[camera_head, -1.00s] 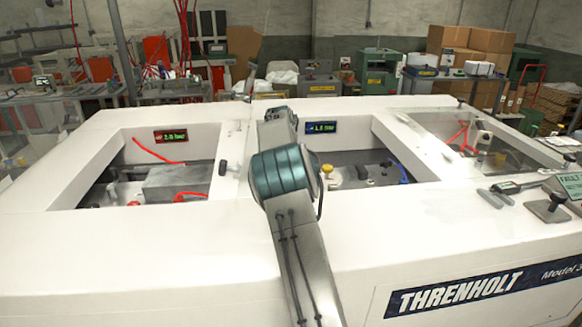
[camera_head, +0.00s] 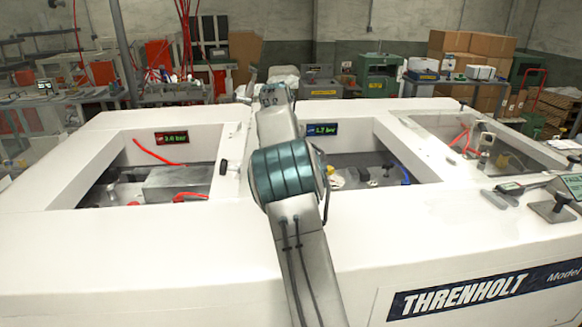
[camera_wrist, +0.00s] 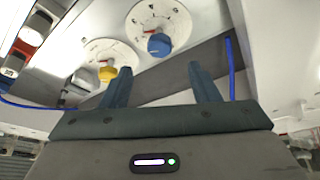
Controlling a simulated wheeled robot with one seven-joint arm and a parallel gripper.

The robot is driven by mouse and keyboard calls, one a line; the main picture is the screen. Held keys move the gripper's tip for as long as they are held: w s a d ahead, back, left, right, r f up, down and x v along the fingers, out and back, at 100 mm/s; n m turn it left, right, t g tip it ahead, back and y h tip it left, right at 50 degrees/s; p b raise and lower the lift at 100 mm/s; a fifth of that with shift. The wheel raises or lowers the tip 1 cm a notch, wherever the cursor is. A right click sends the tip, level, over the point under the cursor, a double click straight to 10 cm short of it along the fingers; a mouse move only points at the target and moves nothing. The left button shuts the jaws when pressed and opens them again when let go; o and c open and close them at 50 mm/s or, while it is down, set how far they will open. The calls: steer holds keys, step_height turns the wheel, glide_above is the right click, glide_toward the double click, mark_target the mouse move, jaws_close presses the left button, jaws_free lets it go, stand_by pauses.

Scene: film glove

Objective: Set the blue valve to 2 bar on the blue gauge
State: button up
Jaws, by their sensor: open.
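The blue valve (camera_wrist: 158,44) is a blue knob on a round white dial with dark marks, in the wrist view. My gripper (camera_wrist: 162,80) has its two fingers wide apart with nothing between them. The blue knob lies beyond the fingertips, clear of both. The blue gauge (camera_head: 322,129) is a small dark display with a blue label on the back wall of the middle opening; it appears to read 1.7 bar. In the head view my arm hides my gripper and the blue valve.
A yellow knob (camera_wrist: 107,73) on its own white dial sits left of the blue one. A blue hose (camera_wrist: 230,65) runs at the right. The red gauge (camera_head: 172,137) reads about 2.0 bar in the left opening. White machine walls (camera_head: 408,150) border the openings.

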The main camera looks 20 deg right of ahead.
steer(key=shift+v, duration=2.3)
